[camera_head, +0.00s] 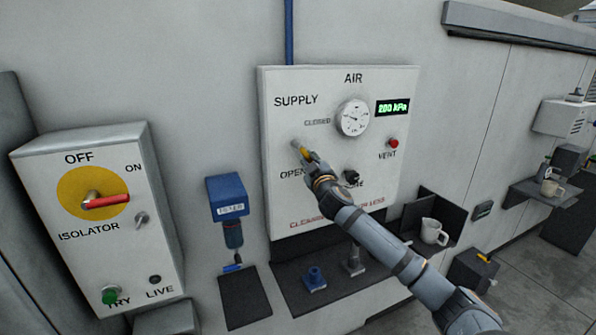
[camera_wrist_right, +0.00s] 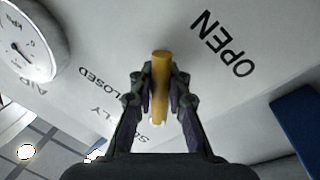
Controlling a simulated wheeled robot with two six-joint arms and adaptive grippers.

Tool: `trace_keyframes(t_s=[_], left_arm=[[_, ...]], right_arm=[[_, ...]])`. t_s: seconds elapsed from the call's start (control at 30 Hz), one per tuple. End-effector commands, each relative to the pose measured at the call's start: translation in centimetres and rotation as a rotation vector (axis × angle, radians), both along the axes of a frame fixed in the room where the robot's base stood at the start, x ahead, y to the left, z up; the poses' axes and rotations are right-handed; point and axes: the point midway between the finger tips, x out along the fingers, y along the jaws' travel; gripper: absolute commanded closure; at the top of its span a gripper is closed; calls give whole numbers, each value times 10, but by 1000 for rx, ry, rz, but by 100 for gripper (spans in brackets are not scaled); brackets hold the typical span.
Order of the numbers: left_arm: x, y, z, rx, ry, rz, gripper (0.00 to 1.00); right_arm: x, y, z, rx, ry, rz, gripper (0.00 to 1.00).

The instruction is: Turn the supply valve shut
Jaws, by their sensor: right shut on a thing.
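The supply valve's yellow lever (camera_head: 302,151) is on the white AIR panel (camera_head: 340,93), under the word SUPPLY. It slants down and right from its pivot, between the CLOSED mark at upper right and the OPEN mark below. My right gripper (camera_head: 309,160) reaches in from the lower right and is shut on the lever. In the right wrist view the yellow lever (camera_wrist_right: 160,88) stands between the two fingers of the gripper (camera_wrist_right: 160,80). My gripper partly hides the lever and the panel's lower middle. My left gripper is not in view.
A round gauge (camera_head: 352,117), a green display (camera_head: 393,107) reading 200 kPa, a red VENT button (camera_head: 394,143) and a dark knob (camera_head: 351,177) are close by. A blue tester (camera_head: 227,197) and an isolator box (camera_head: 98,215) are to the left. A jug (camera_head: 433,232) stands at lower right.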

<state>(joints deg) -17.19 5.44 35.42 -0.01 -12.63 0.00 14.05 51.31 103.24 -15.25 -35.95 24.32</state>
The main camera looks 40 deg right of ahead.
Motion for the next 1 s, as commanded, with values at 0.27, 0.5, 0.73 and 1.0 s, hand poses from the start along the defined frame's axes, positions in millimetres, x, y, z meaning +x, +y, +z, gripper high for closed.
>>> trace_keyframes(t_s=[0.27,0.5,0.73,1.0], left_arm=[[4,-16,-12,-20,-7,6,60],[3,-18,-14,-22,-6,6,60],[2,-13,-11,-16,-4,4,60],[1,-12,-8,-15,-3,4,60]], right_arm=[[-2,-10,5,-257,68,3,100],[-4,-16,16,-476,120,4,100],[-4,-18,26,-663,165,5,100],[-4,-19,35,-819,201,6,100]])
